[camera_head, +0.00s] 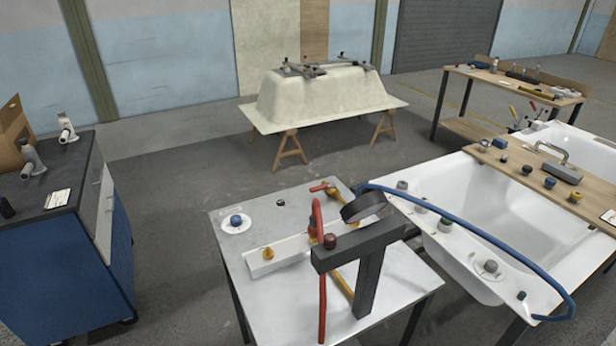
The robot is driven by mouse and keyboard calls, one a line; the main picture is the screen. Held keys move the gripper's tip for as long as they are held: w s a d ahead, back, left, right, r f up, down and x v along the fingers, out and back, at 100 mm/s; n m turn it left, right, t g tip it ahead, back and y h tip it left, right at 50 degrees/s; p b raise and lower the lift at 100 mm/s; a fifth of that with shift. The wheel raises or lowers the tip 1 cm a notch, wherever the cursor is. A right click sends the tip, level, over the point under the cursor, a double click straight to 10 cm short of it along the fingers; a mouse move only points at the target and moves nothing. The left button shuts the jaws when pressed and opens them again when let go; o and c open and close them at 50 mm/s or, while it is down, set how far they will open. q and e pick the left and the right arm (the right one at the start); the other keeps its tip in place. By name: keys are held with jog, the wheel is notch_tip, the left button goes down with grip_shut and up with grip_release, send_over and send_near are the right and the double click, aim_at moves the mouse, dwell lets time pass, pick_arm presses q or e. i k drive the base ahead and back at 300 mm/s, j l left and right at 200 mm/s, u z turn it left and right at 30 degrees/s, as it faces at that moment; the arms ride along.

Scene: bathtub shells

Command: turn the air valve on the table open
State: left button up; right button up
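A white-topped table (228,249) stands at the lower middle. At its back edge lies a small brass fitting with a red lever (320,188), which looks like the air valve. I cannot tell from its small size whether it is open or shut. A red hose (322,290) runs down over the table, past another red and brass part (314,230) that is partly hidden by a dark bracket. Neither of my grippers is in view.
The dark T-shaped bracket (366,275) with a black ring (363,207) rises over the table's right half. A blue hose (470,229) arches over the white tub (440,185).

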aim_at(332, 185)
jog(key=j+z, duration=0.1)
jog(key=z, duration=0.3)
jog(key=i+j+z, duration=0.1)
jog(key=z, duration=0.35)
jog(key=j+z, duration=0.15)
jog(key=z, duration=0.25)
jog(key=j+z, duration=0.25)
jog(key=j, duration=0.2)
jog(key=k+j+z, duration=0.1)
jog(key=j+z, duration=0.2)
jog(key=j, duration=0.15)
jog(key=k+j+z, duration=0.25)
jog(key=j, duration=0.2)
jog(key=i, duration=0.1)
